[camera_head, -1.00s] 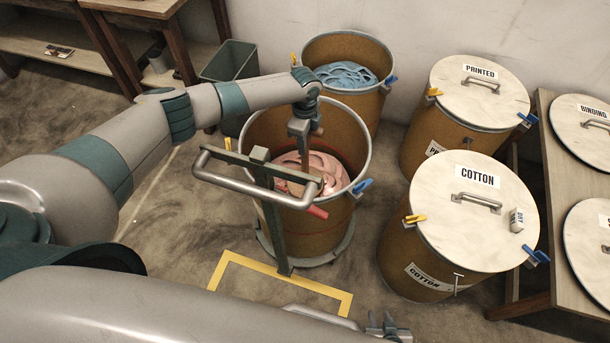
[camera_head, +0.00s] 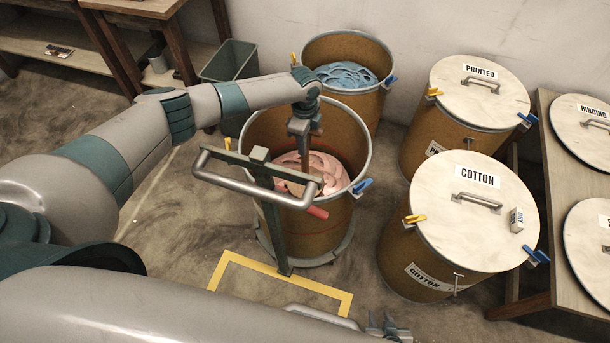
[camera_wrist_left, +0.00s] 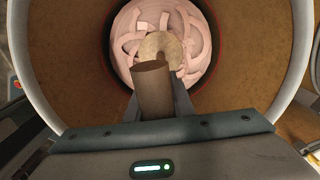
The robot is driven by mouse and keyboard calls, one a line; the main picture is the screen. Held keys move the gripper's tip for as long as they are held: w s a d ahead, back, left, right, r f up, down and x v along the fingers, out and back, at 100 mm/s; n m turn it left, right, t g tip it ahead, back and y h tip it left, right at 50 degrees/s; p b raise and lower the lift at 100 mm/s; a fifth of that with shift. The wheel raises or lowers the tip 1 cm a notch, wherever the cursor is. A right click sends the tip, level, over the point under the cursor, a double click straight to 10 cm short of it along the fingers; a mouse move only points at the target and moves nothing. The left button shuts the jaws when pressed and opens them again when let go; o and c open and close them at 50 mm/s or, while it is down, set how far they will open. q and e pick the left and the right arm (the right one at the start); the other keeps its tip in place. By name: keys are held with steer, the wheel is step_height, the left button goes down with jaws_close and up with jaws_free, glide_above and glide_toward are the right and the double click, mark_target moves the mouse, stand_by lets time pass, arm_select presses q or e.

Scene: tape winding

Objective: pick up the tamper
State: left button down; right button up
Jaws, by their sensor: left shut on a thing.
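The tamper (camera_head: 305,167) is a brown wooden shaft, upright inside the open front drum (camera_head: 345,125). In the left wrist view its thick handle (camera_wrist_left: 152,92) stands between the fingers, with a pale round disc (camera_wrist_left: 160,48) at its far end over the pink tape (camera_wrist_left: 127,25). My left gripper (camera_head: 303,132) points down over the drum and is shut on the handle. Whether the disc touches the tape is unclear. My right gripper (camera_head: 388,328) shows only in part at the bottom edge, away from the tamper; its jaws cannot be made out.
A metal push handle (camera_head: 222,184) on a post stands close in front of the drum. An open drum of blue tape (camera_head: 347,73) is behind. Lidded drums marked COTTON (camera_head: 470,235) and PRINTED (camera_head: 470,95) stand to the right. A yellow floor marking (camera_head: 225,270) lies in front.

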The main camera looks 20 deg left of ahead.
arm_select(q)
steer(key=shift+r, duration=0.1)
stand_by(0.3)
steer(key=shift+r+b, duration=0.35)
steer(key=shift+r, duration=4.65)
steer(key=shift+d, duration=0.1)
